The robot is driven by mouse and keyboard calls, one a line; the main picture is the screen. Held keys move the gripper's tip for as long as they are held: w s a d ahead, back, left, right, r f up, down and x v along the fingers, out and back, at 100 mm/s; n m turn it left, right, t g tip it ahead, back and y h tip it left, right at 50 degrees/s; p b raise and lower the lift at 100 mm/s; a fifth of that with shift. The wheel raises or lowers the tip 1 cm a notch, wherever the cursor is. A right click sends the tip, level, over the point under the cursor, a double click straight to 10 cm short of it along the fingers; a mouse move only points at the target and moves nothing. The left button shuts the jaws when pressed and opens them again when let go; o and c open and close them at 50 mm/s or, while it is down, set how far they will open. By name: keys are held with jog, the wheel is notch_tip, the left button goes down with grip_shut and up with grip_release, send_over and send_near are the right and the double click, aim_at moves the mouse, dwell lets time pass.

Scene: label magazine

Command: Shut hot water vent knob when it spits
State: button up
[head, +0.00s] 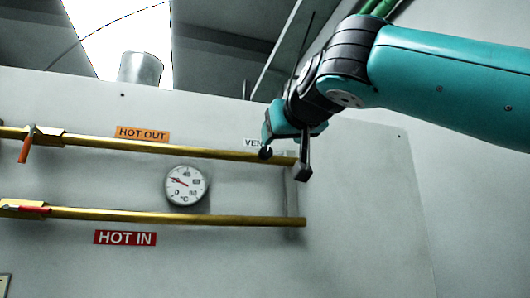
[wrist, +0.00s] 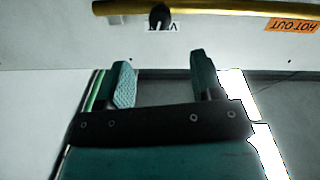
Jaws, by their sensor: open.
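The vent knob (head: 265,153) is small and black, at the right end of the upper brass pipe (head: 190,151). A white label (head: 253,142) beside it is partly hidden. In the wrist view, which is upside down, the knob (wrist: 160,16) sits on the pipe (wrist: 220,8) in front of the label. My gripper (head: 286,150) is by the pipe end in the head view. In the wrist view, my gripper (wrist: 163,70) is open and empty, its fingers pointing towards the knob with a gap between. I see no water or spray at the knob.
An orange HOT OUT label (head: 142,134) and a round dial (head: 186,185) are on the panel. A lower brass pipe (head: 170,216) runs above a red HOT IN label (head: 125,238). An orange lever (head: 25,147) and a red lever (head: 33,209) are at the left.

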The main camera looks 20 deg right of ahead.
aim_at(267, 151)
jog(key=w+p, duration=0.2)
jog(key=w, duration=0.4)
jog(key=w+p, duration=0.2)
jog(key=w, duration=0.4)
jog(key=shift+d+r+p, duration=0.1)
jog(key=shift+d+p, duration=0.1)
jog(key=shift+p, duration=0.15)
jog(key=shift+w, duration=0.55)
jog(key=c, duration=0.9)
jog(key=shift+n, duration=0.3)
